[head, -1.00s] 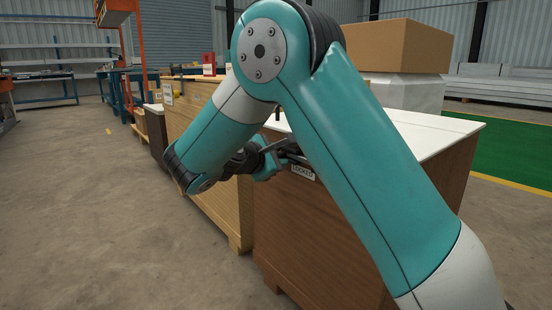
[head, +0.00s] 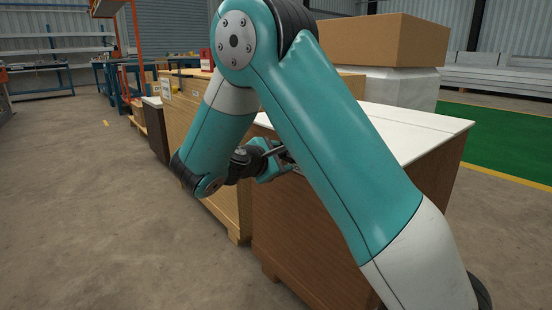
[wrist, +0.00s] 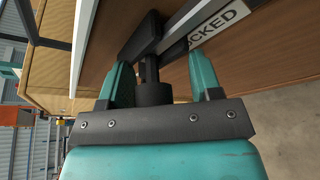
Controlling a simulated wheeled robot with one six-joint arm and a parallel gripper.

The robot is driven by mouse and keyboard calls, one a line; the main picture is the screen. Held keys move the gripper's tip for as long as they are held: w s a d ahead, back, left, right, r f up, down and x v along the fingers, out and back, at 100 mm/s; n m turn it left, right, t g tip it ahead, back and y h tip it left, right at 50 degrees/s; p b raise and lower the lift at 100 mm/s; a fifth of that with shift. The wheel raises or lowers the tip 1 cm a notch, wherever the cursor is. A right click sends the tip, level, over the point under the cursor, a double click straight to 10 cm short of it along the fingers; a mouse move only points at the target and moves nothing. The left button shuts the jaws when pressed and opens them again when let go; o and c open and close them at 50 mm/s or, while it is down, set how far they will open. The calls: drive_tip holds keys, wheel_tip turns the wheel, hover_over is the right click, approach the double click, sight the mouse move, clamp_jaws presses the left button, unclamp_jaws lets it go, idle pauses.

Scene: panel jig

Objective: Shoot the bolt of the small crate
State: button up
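The brown wooden crate (head: 310,235) with a white top stands in front of me, partly behind my arm. Its bolt shows in the wrist view as a dark and silver bar (wrist: 195,15) with a black handle (wrist: 150,65) ending in a round knob. A white label (wrist: 222,22) beside the bar reads "...CKED", its start hidden. My gripper (wrist: 162,80) is at the bolt, its two teal fingers apart on either side of the handle. A gap shows between the knob and the right finger; the left finger is very near. In the head view my gripper (head: 279,160) is partly hidden by my arm.
A lighter wooden crate (head: 225,205) stands just left of the brown one. A cardboard box (head: 385,40) on a white block (head: 395,88) stands behind. The floor at the left is open.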

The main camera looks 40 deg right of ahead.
drive_tip(key=shift+a+r, duration=0.2)
drive_tip(key=shift+a, duration=0.05)
drive_tip(key=p+v, duration=0.9)
drive_tip(key=v, duration=0.8)
drive_tip(key=shift+d+f, duration=0.1)
